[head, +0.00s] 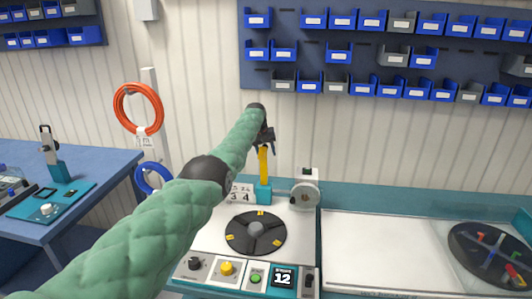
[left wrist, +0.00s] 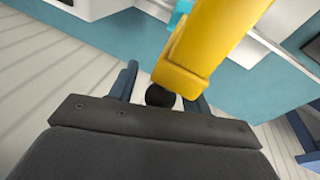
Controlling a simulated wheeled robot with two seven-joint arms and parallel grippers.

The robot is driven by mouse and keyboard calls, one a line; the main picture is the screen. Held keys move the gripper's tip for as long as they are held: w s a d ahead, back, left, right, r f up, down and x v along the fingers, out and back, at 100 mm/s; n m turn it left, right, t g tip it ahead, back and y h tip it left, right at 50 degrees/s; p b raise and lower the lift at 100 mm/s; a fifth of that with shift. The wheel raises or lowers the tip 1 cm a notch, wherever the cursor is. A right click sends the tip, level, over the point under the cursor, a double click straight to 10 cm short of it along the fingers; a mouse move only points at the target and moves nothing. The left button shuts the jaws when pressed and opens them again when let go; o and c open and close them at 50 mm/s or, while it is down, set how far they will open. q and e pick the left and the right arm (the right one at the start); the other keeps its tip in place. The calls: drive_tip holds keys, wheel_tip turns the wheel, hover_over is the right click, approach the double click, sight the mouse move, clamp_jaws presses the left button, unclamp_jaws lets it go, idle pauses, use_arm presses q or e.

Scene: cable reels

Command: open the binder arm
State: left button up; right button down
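The binder arm (head: 264,167) is a yellow lever standing about upright from a teal block at the back of the white machine, behind the black disc (head: 256,232). My left gripper (head: 266,146) is at the lever's top end, and its arm hides part of the machine. In the left wrist view the yellow lever (left wrist: 208,45) comes down toward the gripper and ends near a black ball knob (left wrist: 160,95). The two blue-grey fingers (left wrist: 162,83) stand apart on either side of the knob, with a visible gap on the left. My right gripper is not in view.
A grey-white round part (head: 305,195) stands right of the lever. A white surface (head: 380,250) at right is largely clear. Orange cable (head: 138,108) hangs on the wall; blue bins (head: 372,20) are above.

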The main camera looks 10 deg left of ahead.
use_arm(q)
drive_tip(key=shift+r, duration=0.15)
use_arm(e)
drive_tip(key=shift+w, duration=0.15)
use_arm(q)
drive_tip(key=shift+v, duration=0.85)
drive_tip(key=b+v, duration=0.1)
drive_tip(key=v, duration=0.3)
drive_tip(key=shift+a+r+b, duration=0.1)
drive_tip(key=shift+r+b, duration=0.1)
drive_tip(key=shift+b, duration=0.2)
drive_tip(key=shift+s+a+r, duration=0.1)
drive_tip(key=shift+r, duration=0.55)
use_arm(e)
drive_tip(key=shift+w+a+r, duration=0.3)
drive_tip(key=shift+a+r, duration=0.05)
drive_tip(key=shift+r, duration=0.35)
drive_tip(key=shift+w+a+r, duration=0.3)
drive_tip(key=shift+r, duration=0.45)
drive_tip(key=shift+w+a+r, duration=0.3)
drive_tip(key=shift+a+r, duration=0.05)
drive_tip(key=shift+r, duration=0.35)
